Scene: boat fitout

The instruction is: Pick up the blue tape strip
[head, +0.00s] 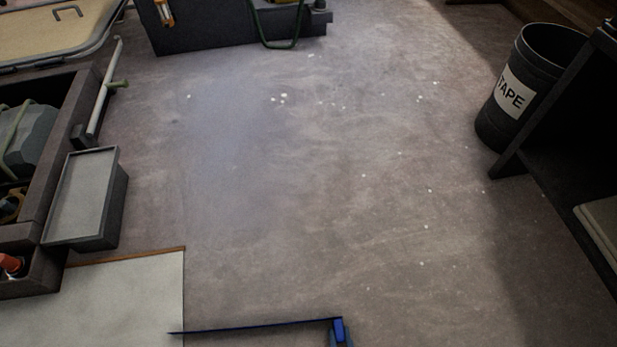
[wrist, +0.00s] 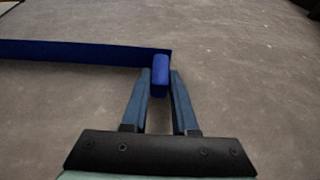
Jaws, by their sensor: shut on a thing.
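The blue tape strip (head: 260,327) shows at the bottom of the head view as a long thin dark-blue band. Its right end has a thicker, brighter blue block. It also shows in the wrist view (wrist: 80,53), running left from my gripper. My gripper (wrist: 160,80) is shut on the thick end of the strip, with one finger on each side of it. In the head view only a small part of my gripper (head: 341,337) shows at the bottom edge. The strip's far left end is outside the wrist view.
A black bin labelled TAPE (head: 510,95) stands at the upper right beside a dark shelf (head: 560,140). A grey box (head: 85,195) and a pale board (head: 110,295) lie at the left. The middle floor (head: 300,190) is open, with small white specks.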

